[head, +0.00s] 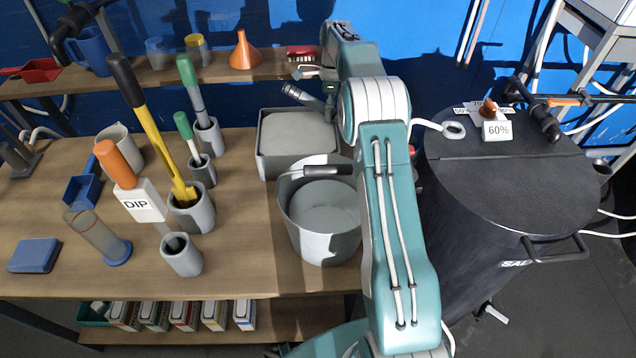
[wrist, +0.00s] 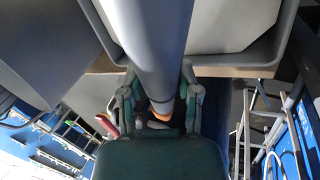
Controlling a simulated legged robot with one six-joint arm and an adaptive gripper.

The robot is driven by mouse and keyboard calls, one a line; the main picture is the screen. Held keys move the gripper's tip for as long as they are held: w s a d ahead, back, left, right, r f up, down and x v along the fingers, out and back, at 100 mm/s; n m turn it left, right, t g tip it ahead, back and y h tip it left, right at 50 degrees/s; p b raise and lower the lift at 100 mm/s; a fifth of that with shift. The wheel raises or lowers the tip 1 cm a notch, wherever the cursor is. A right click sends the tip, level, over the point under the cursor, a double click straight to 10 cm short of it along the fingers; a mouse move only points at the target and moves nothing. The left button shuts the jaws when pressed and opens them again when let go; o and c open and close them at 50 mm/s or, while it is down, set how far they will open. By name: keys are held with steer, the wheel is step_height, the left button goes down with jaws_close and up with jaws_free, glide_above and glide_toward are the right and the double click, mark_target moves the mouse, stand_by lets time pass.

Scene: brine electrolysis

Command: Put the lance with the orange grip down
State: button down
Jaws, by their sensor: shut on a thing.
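In the wrist view my gripper (wrist: 159,82) is shut on a thick grey tube (wrist: 158,35), the lance. The tube runs away from me toward the top of the picture. A bit of its orange grip (wrist: 161,108) shows between the jaws; the rest of the grip is hidden. In the head view a short grey cylinder (head: 303,96) shows beside my arm, above the back of the grey tray (head: 262,165). I cannot tell whether it is the lance. My jaws are hidden there behind my arm.
An orange-handled tool labelled DIP (head: 117,163) stands in a grey cup (head: 182,262) at left. A grey bucket (head: 300,235) stands before the tray. A dark drum (head: 510,185) is at right. Bare wood shows at front left (head: 55,285).

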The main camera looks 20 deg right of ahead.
steer(key=s+a, duration=0.9)
steer(key=s, duration=0.4)
steer(key=shift+s+d+f, duration=0.1)
steer(key=shift+f, duration=1.65)
steer(key=shift+d+f, duration=0.1)
steer(key=shift+f, duration=1.75)
